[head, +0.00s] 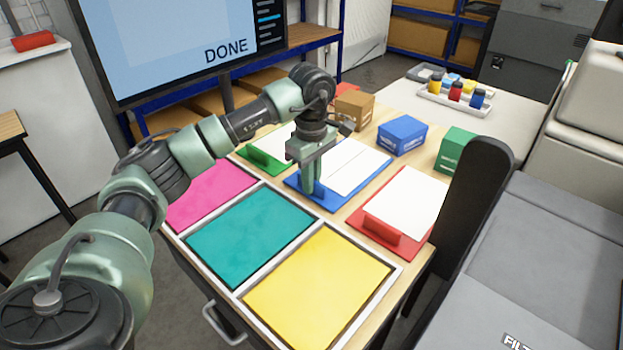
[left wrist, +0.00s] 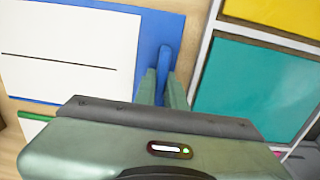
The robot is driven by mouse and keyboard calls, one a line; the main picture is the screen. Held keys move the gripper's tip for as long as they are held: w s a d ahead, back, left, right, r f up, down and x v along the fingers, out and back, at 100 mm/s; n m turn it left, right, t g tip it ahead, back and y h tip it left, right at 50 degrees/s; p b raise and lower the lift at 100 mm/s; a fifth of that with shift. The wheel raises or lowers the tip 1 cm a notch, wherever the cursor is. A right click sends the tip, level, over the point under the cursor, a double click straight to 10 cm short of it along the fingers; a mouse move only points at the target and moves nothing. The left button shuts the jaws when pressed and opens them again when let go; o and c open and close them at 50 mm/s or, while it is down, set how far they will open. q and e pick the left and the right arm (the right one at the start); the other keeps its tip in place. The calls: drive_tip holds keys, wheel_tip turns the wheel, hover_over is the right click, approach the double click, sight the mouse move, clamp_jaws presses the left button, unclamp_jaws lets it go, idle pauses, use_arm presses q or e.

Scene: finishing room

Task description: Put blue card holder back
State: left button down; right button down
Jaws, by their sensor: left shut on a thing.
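The blue card holder (head: 333,201) lies flat on the table with a white card (head: 352,165) on it, between the green card holder (head: 262,160) and the red card holder (head: 416,245). My left gripper (head: 312,188) points down at its near edge and is shut on its upright blue handle. In the left wrist view, the fingers (left wrist: 161,88) close around the handle (left wrist: 165,60), and the blue plate (left wrist: 172,25) shows beside it. The fingers hide part of the handle. My right gripper is not in view.
Pink (head: 213,194), teal (head: 250,234) and yellow (head: 318,285) panels lie in a white-edged frame in front of the holders. Brown (head: 354,107), blue (head: 402,135) and green (head: 456,150) boxes stand behind. A monitor (head: 180,45) reading DONE stands at the left.

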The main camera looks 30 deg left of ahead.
use_arm(q)
drive_tip(key=shift+f, duration=0.1)
drive_tip(key=shift+f, duration=0.15)
drive_tip(key=c, duration=1.5)
unclamp_jaws()
